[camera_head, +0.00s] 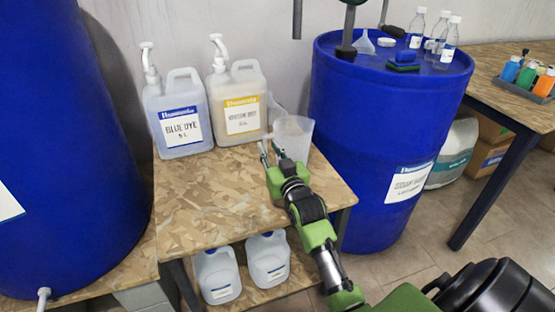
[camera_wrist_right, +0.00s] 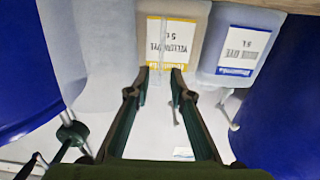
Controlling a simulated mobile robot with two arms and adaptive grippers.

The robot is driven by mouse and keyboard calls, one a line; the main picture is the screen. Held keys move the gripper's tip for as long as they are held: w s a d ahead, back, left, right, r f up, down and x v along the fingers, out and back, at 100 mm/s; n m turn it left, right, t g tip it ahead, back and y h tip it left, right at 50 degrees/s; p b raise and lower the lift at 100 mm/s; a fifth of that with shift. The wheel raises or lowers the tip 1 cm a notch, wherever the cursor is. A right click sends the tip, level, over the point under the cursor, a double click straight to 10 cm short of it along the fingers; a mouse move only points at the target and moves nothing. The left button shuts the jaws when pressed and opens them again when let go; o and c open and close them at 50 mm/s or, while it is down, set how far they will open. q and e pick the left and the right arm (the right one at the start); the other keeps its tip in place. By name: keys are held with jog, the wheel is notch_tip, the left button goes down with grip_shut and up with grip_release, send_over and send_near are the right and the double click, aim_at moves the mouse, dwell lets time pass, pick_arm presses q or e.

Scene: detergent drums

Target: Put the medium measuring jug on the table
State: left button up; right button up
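The measuring jug (camera_head: 294,136) is translucent and stands upright at the table's right edge, beside the yellow-labelled canister. Its pale body also shows at the left of the right wrist view (camera_wrist_right: 105,45). My right gripper (camera_head: 269,150) is at the jug's left side, close to its handle side. In the right wrist view the fingers (camera_wrist_right: 161,72) are apart, with a thin pale strip between or behind them. I cannot tell whether they touch the jug. The wooden table (camera_head: 200,205) is under the jug and gripper. My left gripper is not in view.
The blue-dye canister (camera_head: 178,118) and yellow-labelled canister (camera_head: 238,105) stand at the table's back. A blue drum (camera_head: 360,120) with bottles and a funnel is right; a larger drum (camera_head: 75,140) is left. The table's front left is clear. Two jugs sit on the lower shelf (camera_head: 262,293).

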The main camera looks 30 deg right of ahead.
pick_arm(q)
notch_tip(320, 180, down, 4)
jog(key=shift+p, duration=0.45)
pick_arm(e)
jog(key=v, duration=0.8)
jog(key=shift+r, duration=0.25)
